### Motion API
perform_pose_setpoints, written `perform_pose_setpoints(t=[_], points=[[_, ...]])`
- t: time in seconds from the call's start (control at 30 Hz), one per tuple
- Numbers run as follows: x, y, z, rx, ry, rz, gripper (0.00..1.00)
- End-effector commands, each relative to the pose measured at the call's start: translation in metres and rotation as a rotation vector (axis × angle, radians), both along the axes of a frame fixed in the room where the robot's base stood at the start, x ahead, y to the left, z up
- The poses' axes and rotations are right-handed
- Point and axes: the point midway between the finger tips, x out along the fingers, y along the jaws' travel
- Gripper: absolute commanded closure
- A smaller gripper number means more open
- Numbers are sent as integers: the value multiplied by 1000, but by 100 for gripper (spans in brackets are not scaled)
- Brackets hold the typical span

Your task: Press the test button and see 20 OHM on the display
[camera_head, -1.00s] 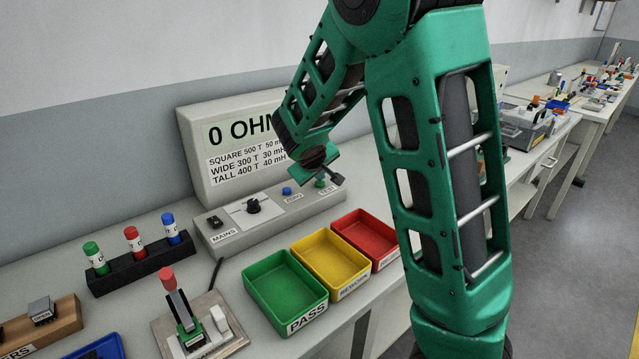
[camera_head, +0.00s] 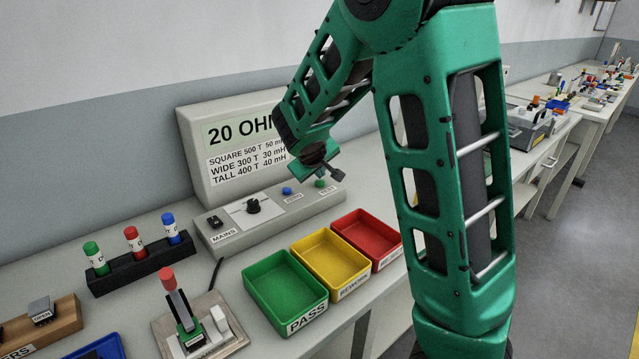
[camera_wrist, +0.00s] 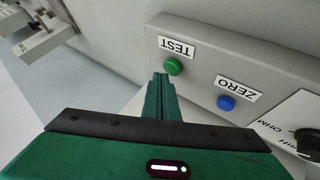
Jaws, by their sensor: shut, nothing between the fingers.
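The display (camera_head: 240,128) on the tester at the back of the bench reads "20 OHM", its right end partly hidden by my arm. The green test button (camera_head: 320,183) sits at the right end of the tester's front panel. In the wrist view the test button (camera_wrist: 173,66) lies below the TEST label. My gripper (camera_head: 337,176) is shut and empty, close to the button. In the wrist view my fingertips (camera_wrist: 161,77) are just beside and below the button; a slight gap seems to show, though contact is hard to judge.
A blue ZERO button (camera_wrist: 226,102) sits beside the test button. The tester also has a dial (camera_head: 253,206) and a MAINS switch (camera_head: 215,222). Green (camera_head: 252,291), yellow (camera_head: 306,252) and red (camera_head: 345,226) trays stand in front. A clamp fixture (camera_head: 190,340) stands front left.

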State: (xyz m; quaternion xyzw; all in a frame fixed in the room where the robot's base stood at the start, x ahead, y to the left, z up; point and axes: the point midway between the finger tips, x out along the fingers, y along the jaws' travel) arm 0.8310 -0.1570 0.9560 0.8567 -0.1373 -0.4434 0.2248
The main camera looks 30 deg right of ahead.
Motion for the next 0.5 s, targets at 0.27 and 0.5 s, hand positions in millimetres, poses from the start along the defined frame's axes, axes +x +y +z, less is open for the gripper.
perform_pose_setpoints(t=[0.27, 0.5], points=[[0, 0, 5, 0, -2, -1, 100], [0, 0, 9, 0, -3, -1, 100]])
